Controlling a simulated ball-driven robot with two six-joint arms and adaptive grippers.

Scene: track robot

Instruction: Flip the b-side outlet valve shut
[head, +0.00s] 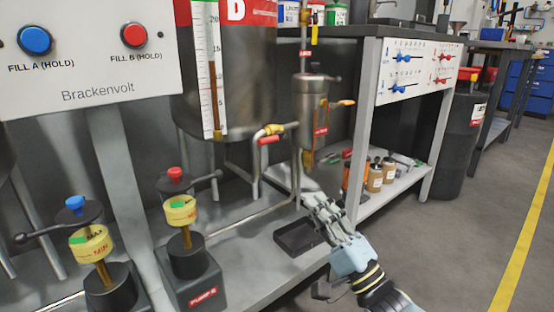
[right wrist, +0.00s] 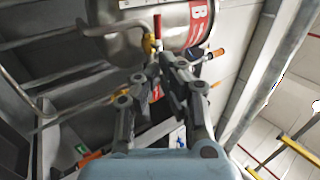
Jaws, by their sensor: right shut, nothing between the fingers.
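The b-side outlet valve is a yellow body (head: 274,129) with a red lever (head: 268,140), on the pipe between the steel B tank (head: 240,75) and a smaller steel canister (head: 313,100). The lever lies roughly level in the head view. In the right wrist view the red lever (right wrist: 157,27) and yellow body (right wrist: 150,44) show just beyond my fingertips. My right gripper (head: 312,200) is shut and empty, below and right of the valve, apart from it in the head view. It also shows in the right wrist view (right wrist: 165,60). My left gripper is not in view.
A canister handle with an orange end (head: 346,102) sticks out right of the valve. A black tray (head: 298,238) lies on the bench below my right gripper. The pump B unit (head: 190,260) stands left. Bottles (head: 375,176) sit on a low shelf right. Open floor lies front right.

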